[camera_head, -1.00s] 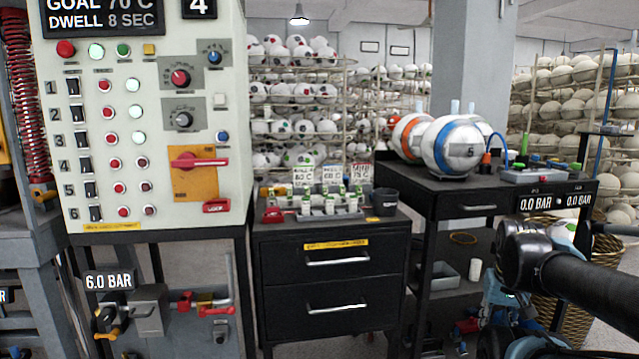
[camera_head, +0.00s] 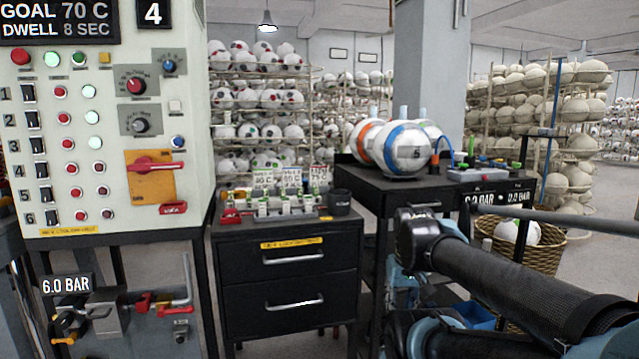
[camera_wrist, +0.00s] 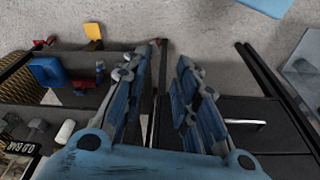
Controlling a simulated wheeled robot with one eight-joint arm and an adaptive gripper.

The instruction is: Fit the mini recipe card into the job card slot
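Several small white cards with coloured print stand upright in a grey rack (camera_head: 300,216) on the black drawer cabinet: a green-lettered card (camera_head: 264,178), a blue-lettered card (camera_head: 290,178) and a red-lettered card (camera_head: 321,181). Which one is the mini recipe card I cannot tell. I cannot make out a job card slot. In the wrist view my gripper (camera_wrist: 162,68) has its two blue-padded fingers apart with nothing between them. It hangs above the floor, away from the cards, between the dark cabinet front and a cluttered shelf.
The control panel (camera_head: 105,150) with switches and a red-handled isolator (camera_head: 155,164) stands left of the drawer cabinet (camera_head: 290,285). A black bench (camera_head: 370,190) with balls stands to its right. A wicker basket (camera_head: 490,232) is behind my arm. Ball racks fill the background.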

